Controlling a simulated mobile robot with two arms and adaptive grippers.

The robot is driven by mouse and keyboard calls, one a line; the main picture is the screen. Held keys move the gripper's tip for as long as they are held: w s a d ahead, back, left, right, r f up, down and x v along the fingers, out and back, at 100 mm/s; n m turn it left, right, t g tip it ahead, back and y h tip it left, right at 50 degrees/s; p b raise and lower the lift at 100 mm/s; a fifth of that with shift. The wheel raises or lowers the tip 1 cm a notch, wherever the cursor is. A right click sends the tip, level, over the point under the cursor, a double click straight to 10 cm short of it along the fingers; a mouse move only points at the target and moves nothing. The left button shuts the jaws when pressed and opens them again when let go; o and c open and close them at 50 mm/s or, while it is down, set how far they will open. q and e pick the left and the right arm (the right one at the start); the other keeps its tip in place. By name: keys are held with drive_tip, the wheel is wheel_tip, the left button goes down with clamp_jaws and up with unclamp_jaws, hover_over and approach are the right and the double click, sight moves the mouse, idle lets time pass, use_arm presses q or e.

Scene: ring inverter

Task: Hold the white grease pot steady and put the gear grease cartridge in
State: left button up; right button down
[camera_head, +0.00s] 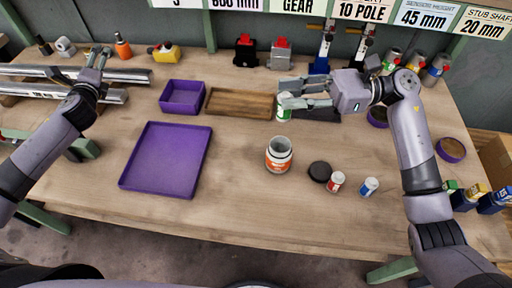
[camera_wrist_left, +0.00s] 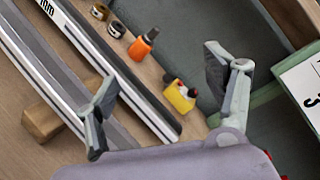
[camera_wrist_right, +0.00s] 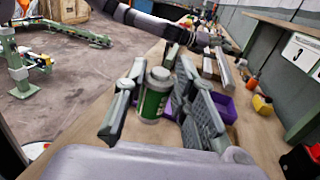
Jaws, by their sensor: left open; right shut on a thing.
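The white grease pot (camera_head: 278,155) stands upright and open on the middle of the bench, with an orange label. Neither gripper touches it. My right gripper (camera_head: 287,94) is shut on the gear grease cartridge (camera_head: 284,107), a white cylinder with a green label. It holds the cartridge behind the pot, near the wooden tray. In the right wrist view the cartridge (camera_wrist_right: 152,100) sits between the fingers, roughly upright. My left gripper (camera_head: 98,58) is open and empty at the back left, above the metal rails; its spread fingers show in the left wrist view (camera_wrist_left: 160,95).
A black lid (camera_head: 320,171), a red-labelled cartridge (camera_head: 336,182) and a blue-labelled one (camera_head: 369,187) stand right of the pot. A purple tray (camera_head: 165,184), a purple bin (camera_head: 182,108) and a wooden tray (camera_head: 240,116) lie left and behind. The bench in front of the pot is clear.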

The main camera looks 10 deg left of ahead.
use_arm(q)
drive_tip(key=d+f+m+t+h, duration=0.15)
drive_tip(key=d+m+h, duration=0.3)
drive_tip(key=d, duration=0.65)
drive_tip(key=m+g+h, duration=0.4)
drive_tip(key=m+h, duration=1)
drive_tip(key=m, duration=0.5)
hover_over(270, 159)
drive_tip(key=v, duration=0.4)
drive_tip(key=f, duration=0.2)
drive_tip(key=shift+t, duration=0.25)
drive_tip(key=shift+s+a+f, duration=0.1)
drive_tip(key=shift+f, duration=2.05)
wheel_tip(270, 159, down, 3)
drive_tip(key=shift+f, duration=0.2)
drive_tip(key=x, duration=0.7)
drive_tip(key=shift+r, duration=0.1)
